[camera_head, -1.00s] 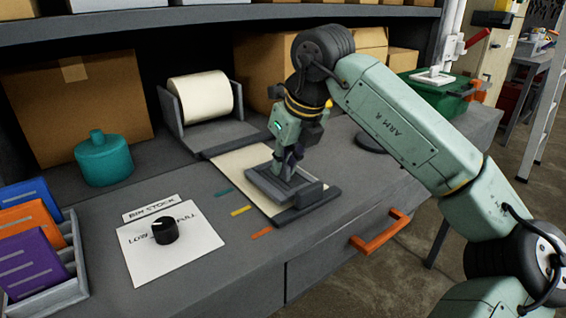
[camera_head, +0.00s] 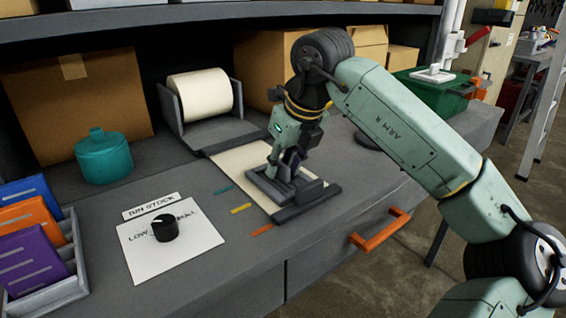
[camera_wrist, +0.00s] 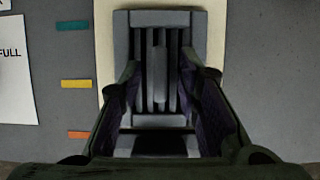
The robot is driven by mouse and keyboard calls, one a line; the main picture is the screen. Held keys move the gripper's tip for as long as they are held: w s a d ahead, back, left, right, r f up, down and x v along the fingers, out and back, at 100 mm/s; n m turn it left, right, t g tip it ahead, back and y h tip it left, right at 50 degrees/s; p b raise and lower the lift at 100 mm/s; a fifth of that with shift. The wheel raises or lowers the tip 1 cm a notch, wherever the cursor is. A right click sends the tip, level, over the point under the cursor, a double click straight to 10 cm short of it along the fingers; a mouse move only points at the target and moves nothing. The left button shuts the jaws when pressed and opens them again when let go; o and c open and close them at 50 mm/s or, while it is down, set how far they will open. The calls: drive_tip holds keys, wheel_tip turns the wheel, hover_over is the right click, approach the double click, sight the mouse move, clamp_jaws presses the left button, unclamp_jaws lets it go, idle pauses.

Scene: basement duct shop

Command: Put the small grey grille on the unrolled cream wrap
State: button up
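The small grey grille (camera_head: 268,188) lies on the lower end of the unrolled cream wrap (camera_head: 238,165). In the wrist view the grille (camera_wrist: 141,18) shows parallel slats and a raised middle bar, with cream wrap (camera_wrist: 104,40) along its sides. My gripper (camera_head: 285,172) is low over the grille. In the wrist view my gripper (camera_wrist: 160,75) has its fingers spread on either side of the middle bar, with gaps between. The grille's near end is partly hidden by my fingers.
The wrap's roll (camera_head: 200,93) sits in a grey holder behind. A teal bottle (camera_head: 104,157), a card with a black knob (camera_head: 165,228) and a rack of coloured folders (camera_head: 35,250) stand left. An orange drawer handle (camera_head: 380,230) is in front. Cardboard boxes line the back.

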drive_tip(key=shift+r, duration=0.25)
drive_tip(key=b+v, duration=0.1)
drive_tip(key=v, duration=1)
drive_tip(key=shift+r, duration=0.4)
drive_tip(key=shift+s+d, duration=0.1)
drive_tip(key=shift+s, duration=0.05)
